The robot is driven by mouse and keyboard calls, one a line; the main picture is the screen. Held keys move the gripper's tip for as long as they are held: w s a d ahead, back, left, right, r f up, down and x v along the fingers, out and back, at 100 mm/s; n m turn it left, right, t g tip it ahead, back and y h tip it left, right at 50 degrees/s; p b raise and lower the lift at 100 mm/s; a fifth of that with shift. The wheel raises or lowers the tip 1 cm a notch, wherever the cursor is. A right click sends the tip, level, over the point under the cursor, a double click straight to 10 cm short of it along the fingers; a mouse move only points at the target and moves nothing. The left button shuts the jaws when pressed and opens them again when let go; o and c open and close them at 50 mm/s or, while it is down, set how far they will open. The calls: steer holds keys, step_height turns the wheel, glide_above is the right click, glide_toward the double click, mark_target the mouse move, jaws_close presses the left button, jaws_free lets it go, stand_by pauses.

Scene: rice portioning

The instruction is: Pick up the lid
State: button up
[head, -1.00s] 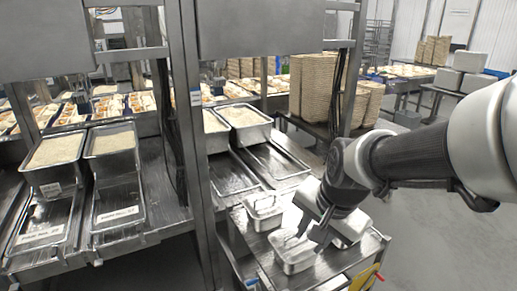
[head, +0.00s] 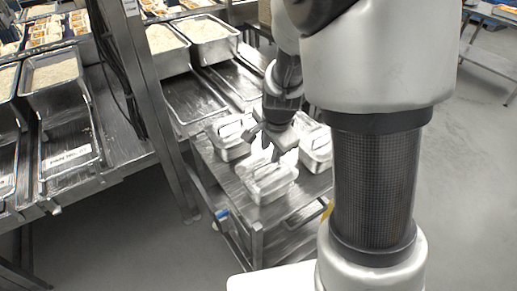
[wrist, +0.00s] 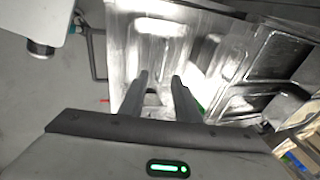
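Three metal pans with lids stand on a low metal cart. One lid (head: 268,178) is on the front pan, one lid (head: 230,127) on the back left pan, and one lid (head: 318,143) on the right pan. My gripper (head: 264,150) hangs among them, just behind and above the front lid in the head view. In the wrist view my gripper (wrist: 160,82) has its two fingers apart, with a shiny metal lid (wrist: 150,38) beyond them. I cannot tell whether the fingers touch it. Nothing is clearly held.
The cart (head: 240,190) has a bare strip at its left front. A metal rack with pans of rice (head: 207,38) stands at the back left, and its upright post (head: 160,110) is close to the cart. Open floor (head: 460,190) lies to the right.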

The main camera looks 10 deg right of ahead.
mark_target(267, 163)
steer(key=x, duration=0.3)
steer(key=b+x, duration=0.1)
steer(key=x, duration=0.2)
steer(key=b+x, duration=0.1)
steer(key=x, duration=0.2)
steer(key=shift+w+a+f, duration=0.1)
steer(key=shift+w+f, duration=0.2)
steer(key=shift+w, duration=0.15)
jaws_close()
stand_by(0.9)
